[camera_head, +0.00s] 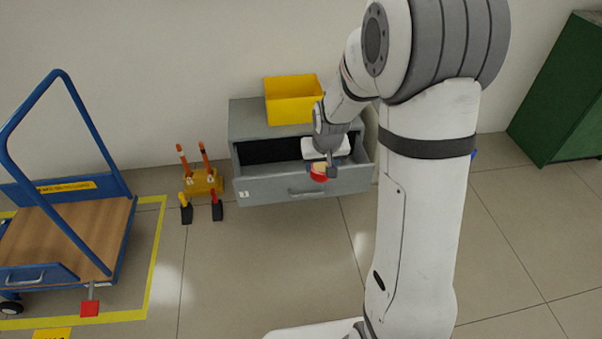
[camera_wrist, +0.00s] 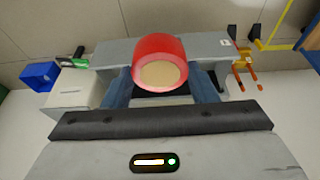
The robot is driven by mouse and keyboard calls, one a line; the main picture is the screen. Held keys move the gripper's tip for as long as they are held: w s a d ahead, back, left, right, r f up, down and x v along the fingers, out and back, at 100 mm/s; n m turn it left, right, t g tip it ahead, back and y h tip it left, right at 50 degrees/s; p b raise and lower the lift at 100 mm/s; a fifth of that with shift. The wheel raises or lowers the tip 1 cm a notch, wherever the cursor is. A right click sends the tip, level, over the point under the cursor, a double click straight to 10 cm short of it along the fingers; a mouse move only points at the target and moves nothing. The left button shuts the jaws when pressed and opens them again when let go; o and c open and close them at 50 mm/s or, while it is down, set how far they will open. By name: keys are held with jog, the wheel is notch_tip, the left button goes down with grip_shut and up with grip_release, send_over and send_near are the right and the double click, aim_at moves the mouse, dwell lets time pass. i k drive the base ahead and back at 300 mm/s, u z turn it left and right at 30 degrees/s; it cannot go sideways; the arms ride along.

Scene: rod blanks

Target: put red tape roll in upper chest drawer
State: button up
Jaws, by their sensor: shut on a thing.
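The red tape roll (camera_head: 318,175), with a tan core, is in my gripper (camera_head: 322,168). In the wrist view, the roll (camera_wrist: 160,50) sits between the two blue-grey fingers, which are shut on it. The grey chest (camera_head: 245,117) stands against the wall with its upper drawer (camera_head: 265,190) pulled out. My gripper and the roll appear over the right half of the open drawer, close to its front panel. The height of the roll above the drawer is hard to tell. My wrist hides part of the drawer's inside.
A yellow bin (camera_head: 293,103) stands on the chest. Left of the chest are a yellow holder with orange sticks (camera_head: 203,182) and a blue trolley (camera_head: 70,225). A green cabinet (camera_head: 560,90) stands at right. Floor before the chest is clear.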

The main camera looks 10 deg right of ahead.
aim_at(299, 167)
jog(key=i, duration=1.2)
jog(key=u, duration=0.05)
